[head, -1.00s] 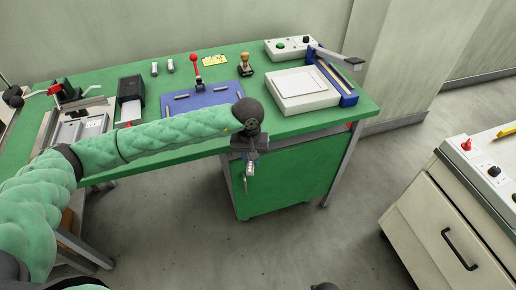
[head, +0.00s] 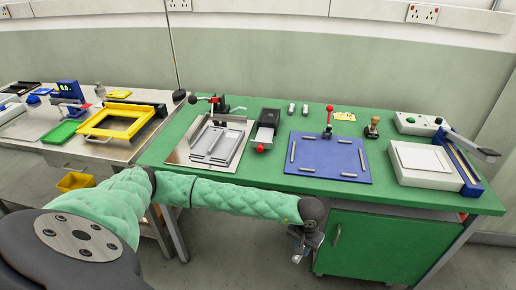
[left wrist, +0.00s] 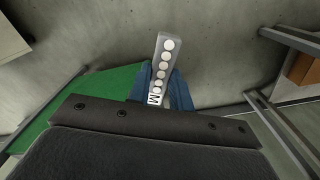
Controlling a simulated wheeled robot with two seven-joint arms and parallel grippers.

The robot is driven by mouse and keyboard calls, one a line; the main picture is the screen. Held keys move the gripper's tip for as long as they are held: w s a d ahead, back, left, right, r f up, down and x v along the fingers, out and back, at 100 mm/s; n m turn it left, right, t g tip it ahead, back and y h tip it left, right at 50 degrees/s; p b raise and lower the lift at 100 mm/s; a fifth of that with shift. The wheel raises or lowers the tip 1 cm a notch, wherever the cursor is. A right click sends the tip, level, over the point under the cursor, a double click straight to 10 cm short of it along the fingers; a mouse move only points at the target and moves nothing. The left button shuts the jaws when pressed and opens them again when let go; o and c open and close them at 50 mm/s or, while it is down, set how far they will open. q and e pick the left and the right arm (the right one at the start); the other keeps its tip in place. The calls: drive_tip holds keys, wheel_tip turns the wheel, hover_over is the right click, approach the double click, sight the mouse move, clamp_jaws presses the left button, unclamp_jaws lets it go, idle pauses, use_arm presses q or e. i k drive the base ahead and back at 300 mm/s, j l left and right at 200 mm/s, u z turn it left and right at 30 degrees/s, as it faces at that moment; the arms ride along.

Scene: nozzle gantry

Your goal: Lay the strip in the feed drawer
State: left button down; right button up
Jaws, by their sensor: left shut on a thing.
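My left gripper (head: 304,247) is in front of the green table's front edge, near the left side of its green cabinet. In the left wrist view its blue fingers (left wrist: 181,91) are shut on a grey strip (left wrist: 165,62). The strip has a row of white round spots and a white label with a dark M at its near end. It sticks out beyond the fingers, over the floor. In the head view the strip is too small to make out clearly. I cannot tell for sure which thing is the feed drawer. My right gripper is out of view.
The green table (head: 270,172) holds a metal plate fixture (head: 213,140), a black box with a red knob (head: 266,125), a blue board (head: 327,158) and a white press (head: 427,165). A steel table with a yellow frame (head: 113,120) stands left. Floor in front is clear.

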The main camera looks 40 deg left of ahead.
sight(264, 137)
drive_tip(key=k+z, duration=0.1)
drive_tip(key=z, duration=0.6)
drive_tip(key=k+z, duration=0.15)
drive_tip(key=z, duration=0.15)
drive_tip(key=k+j+z, duration=0.1)
drive_tip(key=j, duration=0.3)
drive_tip(key=k+j+z, duration=0.1)
drive_tip(key=k+j, duration=0.15)
drive_tip(key=k+j+z, duration=0.1)
drive_tip(key=j, duration=0.35)
drive_tip(key=k+j+z, duration=0.1)
drive_tip(key=k+j, duration=0.45)
drive_tip(key=j, duration=0.15)
drive_tip(key=k+j, duration=0.25)
drive_tip(key=j, duration=0.2)
drive_tip(key=k+j, duration=0.2)
drive_tip(key=j, duration=0.2)
drive_tip(key=k+j, duration=0.25)
drive_tip(key=j, duration=0.15)
